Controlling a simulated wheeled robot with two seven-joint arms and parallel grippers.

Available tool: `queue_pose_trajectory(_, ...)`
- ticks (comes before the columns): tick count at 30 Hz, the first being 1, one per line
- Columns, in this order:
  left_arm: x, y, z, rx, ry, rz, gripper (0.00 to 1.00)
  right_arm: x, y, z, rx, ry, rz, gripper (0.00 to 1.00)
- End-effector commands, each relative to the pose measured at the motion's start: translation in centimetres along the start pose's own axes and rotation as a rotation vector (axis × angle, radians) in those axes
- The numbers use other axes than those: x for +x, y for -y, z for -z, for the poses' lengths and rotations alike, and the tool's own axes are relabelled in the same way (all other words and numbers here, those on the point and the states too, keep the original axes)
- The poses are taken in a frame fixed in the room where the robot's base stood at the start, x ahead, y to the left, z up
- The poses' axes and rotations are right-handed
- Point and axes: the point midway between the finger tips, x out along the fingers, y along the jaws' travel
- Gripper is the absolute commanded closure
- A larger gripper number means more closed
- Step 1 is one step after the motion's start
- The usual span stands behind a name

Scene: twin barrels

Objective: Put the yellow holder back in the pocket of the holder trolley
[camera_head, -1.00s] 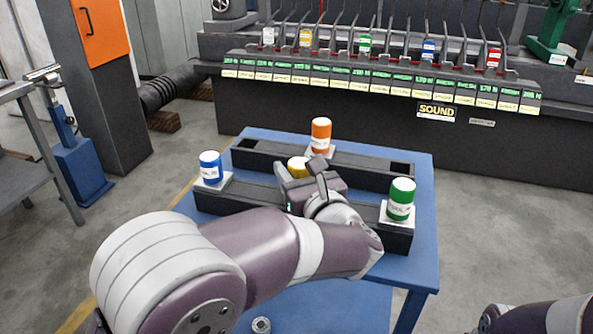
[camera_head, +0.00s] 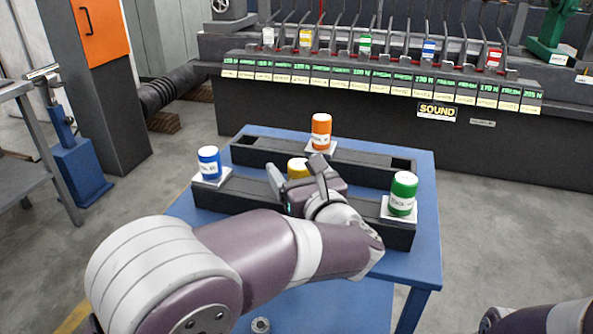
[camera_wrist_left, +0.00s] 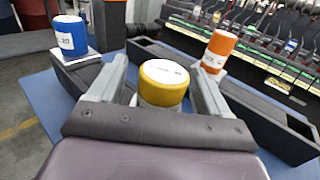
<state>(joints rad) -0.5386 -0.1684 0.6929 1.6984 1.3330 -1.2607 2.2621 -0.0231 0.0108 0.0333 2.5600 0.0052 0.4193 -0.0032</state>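The yellow holder (camera_head: 297,168) has a white top. It is upright at the middle of the near dark rail of the holder trolley (camera_head: 425,220); its base and the pocket under it are hidden by my gripper. It also shows in the left wrist view (camera_wrist_left: 163,85), between my left gripper's fingers. My left gripper (camera_head: 298,174) is at the holder, one finger on each side, and appears open, with small gaps beside the holder. My right gripper is out of view.
A blue holder (camera_head: 208,164) and a green holder (camera_head: 403,194) stand on white plates at the near rail's ends. An orange holder (camera_head: 321,132) stands by the far rail, which has an empty opening (camera_head: 402,164). A machine (camera_head: 330,130) stands behind the trolley.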

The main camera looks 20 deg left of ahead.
Motion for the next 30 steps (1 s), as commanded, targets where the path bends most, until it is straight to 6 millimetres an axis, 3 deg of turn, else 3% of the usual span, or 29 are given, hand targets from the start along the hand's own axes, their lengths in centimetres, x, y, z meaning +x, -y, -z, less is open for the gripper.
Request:
queue_pose_trajectory(8, -0.5, 0.1, 0.2, 0.002, -0.003, 0.002, 0.22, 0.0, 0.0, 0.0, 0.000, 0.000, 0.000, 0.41)
queue_pose_trajectory(11, -1.9, 0.1, 0.1, 0.003, -0.003, 0.004, 0.22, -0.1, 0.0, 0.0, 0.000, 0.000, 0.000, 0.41)
queue_pose_trajectory(21, -10.4, 0.1, 0.0, 0.001, -0.001, 0.006, 0.22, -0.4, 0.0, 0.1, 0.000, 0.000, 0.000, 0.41)
queue_pose_trajectory(25, -12.2, 0.1, 0.0, 0.000, -0.001, 0.004, 0.22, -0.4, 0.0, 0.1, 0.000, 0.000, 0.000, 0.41)
queue_pose_trajectory(30, -12.8, 0.0, 0.1, 0.001, -0.001, 0.000, 0.22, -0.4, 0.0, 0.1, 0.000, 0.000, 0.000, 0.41)
